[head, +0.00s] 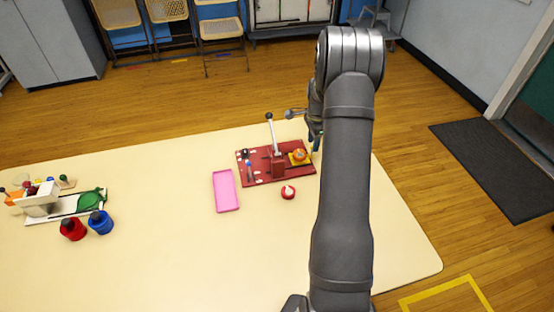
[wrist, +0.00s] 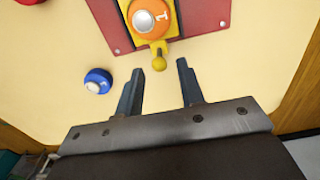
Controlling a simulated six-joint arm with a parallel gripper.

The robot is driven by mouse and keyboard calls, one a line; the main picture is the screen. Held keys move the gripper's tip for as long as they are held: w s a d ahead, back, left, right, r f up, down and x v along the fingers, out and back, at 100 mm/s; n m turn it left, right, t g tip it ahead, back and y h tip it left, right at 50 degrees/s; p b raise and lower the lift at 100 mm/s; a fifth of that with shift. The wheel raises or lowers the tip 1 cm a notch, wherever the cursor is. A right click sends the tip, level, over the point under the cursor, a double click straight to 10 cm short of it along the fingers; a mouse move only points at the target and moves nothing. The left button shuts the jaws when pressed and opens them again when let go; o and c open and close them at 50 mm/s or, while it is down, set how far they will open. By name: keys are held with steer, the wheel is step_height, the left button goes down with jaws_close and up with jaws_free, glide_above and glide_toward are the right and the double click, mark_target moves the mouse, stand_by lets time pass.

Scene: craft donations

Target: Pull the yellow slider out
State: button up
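The yellow slider (head: 308,154) sits at the right end of a red board (head: 253,180) on the table. The slider's small yellow knob (wrist: 158,63) sticks out past the board's edge. My gripper (wrist: 159,82) is open and empty. Its two fingertips are on either side of the knob in the picture, apart from it. In the head view my arm hides most of the gripper.
A blue knob-like piece (wrist: 97,82) lies left of my fingers. A tall lever (head: 271,131) rises from the board. A red-and-white piece (head: 288,192) and a pink tray (head: 216,190) stand nearby. Red (head: 73,230) and blue (head: 100,222) jars are far left.

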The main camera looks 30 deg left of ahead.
steer(key=shift+r, duration=3.05)
